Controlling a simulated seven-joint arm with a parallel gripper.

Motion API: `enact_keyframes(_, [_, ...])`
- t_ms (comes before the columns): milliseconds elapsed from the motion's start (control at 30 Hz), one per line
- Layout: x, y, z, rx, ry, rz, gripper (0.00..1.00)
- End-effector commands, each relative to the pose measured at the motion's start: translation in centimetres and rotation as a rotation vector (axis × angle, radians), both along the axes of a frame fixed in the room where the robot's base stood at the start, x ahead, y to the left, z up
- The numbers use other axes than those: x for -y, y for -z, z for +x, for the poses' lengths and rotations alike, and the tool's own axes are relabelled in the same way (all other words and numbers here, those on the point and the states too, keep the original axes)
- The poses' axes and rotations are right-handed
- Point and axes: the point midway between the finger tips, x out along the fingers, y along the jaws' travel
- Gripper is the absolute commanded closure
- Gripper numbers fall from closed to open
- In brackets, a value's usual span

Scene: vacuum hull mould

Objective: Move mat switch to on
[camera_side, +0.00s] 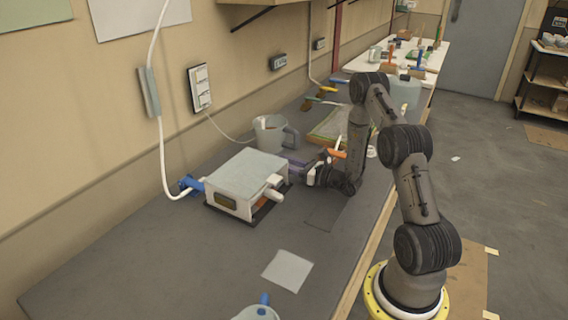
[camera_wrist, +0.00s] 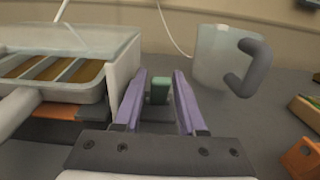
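A small dark green block (camera_wrist: 159,90) stands on a dark base on the bench in the wrist view. It looks like the mat switch, but no marking shows and I cannot read its on or off state. My gripper (camera_wrist: 160,88) has two purple fingers, apart, one on each side of the block, with a small gap visible on both sides. In the side view my gripper (camera_side: 294,163) is low over the bench, just right of a white box (camera_side: 235,202) with a pale lid. The switch cannot be made out there.
The box lies on a black mat (camera_side: 265,210), close left of my gripper. A pale mug (camera_wrist: 214,58) with a grey handle stands behind right. An orange item (camera_wrist: 302,158) lies at right.

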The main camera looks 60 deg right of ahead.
Motion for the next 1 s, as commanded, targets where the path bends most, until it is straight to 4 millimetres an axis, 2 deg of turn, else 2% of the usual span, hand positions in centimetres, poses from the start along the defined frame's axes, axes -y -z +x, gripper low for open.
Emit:
enact_keyframes(167, [0.01, -0.01, -0.01, 0.0, 0.0, 0.0, 0.62])
enact_keyframes(300, [0.01, -0.02, -0.02, 0.0, 0.0, 0.0, 0.87])
enact_keyframes(367, [0.0, -0.02, -0.03, 0.0, 0.0, 0.0, 0.98])
enact_keyframes(400, [0.0, -0.02, -0.03, 0.0, 0.0, 0.0, 1.0])
enact_keyframes(733, [0.01, -0.16, 0.03, -0.015, -0.001, -0.003, 1.0])
enact_keyframes(1000, [0.02, -0.53, 0.54, -0.14, 0.0, -0.005, 1.0])
